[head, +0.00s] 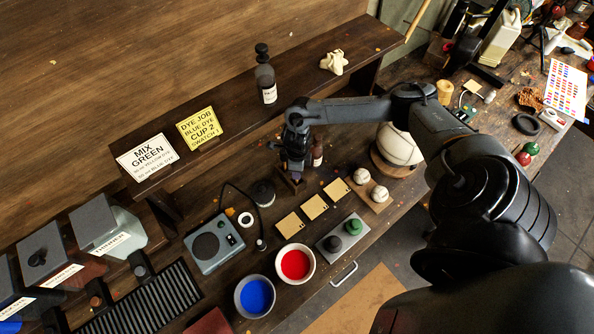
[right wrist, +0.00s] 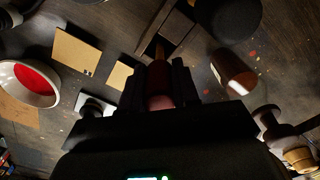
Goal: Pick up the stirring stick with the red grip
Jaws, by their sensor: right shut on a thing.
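My right gripper (head: 291,168) points down over the middle of the bench, just above a small dark wooden holder (head: 289,186). In the right wrist view its fingers (right wrist: 159,72) are shut on the stirring stick's dark red grip (right wrist: 159,84), which has a rounded pinkish end towards the camera. The stick's far end points at the square opening of the wooden holder (right wrist: 150,44); I cannot tell whether its tip is still inside. The stick is hidden by the gripper in the head view. My left gripper is not in view.
A brown bottle (head: 318,152) stands close right of the gripper. Several tan swatches (head: 314,207), two whitish balls (head: 361,176), a red dye bowl (head: 295,264) and a blue one (head: 255,297) lie nearer. A raised shelf (head: 225,128) runs behind, bearing a dark-capped bottle (head: 267,86).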

